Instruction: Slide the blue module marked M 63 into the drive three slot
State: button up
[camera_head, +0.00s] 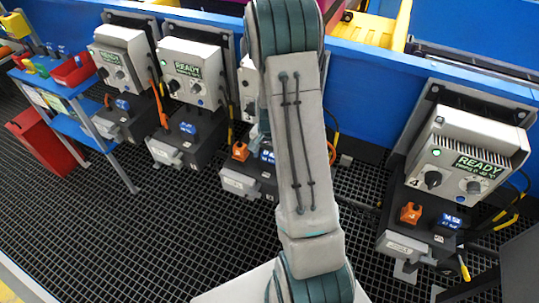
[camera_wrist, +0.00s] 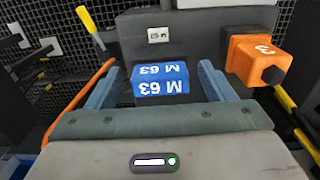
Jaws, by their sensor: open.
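The blue module marked M 63 (camera_wrist: 162,80) sits at the dark grey base (camera_wrist: 190,38) of the drive with an orange block marked 3 (camera_wrist: 258,60). The lettering appears upside down in the wrist view. My gripper (camera_wrist: 158,75) is open, with one finger on each side of the module; small gaps show between the fingers and its sides. I cannot tell how deep the module sits. In the head view, my arm hides most of drive three, but its orange block (camera_head: 240,151) and part of a blue module (camera_head: 267,156) show to the left of the arm.
Drive four (camera_head: 460,160) stands at right with its own blue module (camera_head: 449,222). Two more drives stand at left (camera_head: 192,75) (camera_head: 122,55). A blue shelf with a red bin (camera_head: 74,70) is at far left. Cables hang beside the drives. Dark grid floor in front looks clear.

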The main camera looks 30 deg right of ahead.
jog(key=shift+r, duration=0.15)
notch_tip(320, 180, up, 14)
jog(key=shift+f, duration=0.2)
dwell(0.5)
jog(key=s+a+r+n+t+p, duration=0.1)
jog(key=s+a+r+n, duration=0.4)
jog(key=s, duration=0.4)
jog(key=s+a+r+n+t+p, duration=0.1)
jog(key=s+a+r+n, duration=0.4)
jog(key=s+a+r, duration=0.2)
jog(key=shift+s+a+r+t, duration=0.25)
jog(key=shift+s+a+t, duration=0.15)
jog(key=shift+s+a, duration=0.65)
jog(key=shift+s+d, duration=0.2)
jog(key=shift+d, duration=0.2)
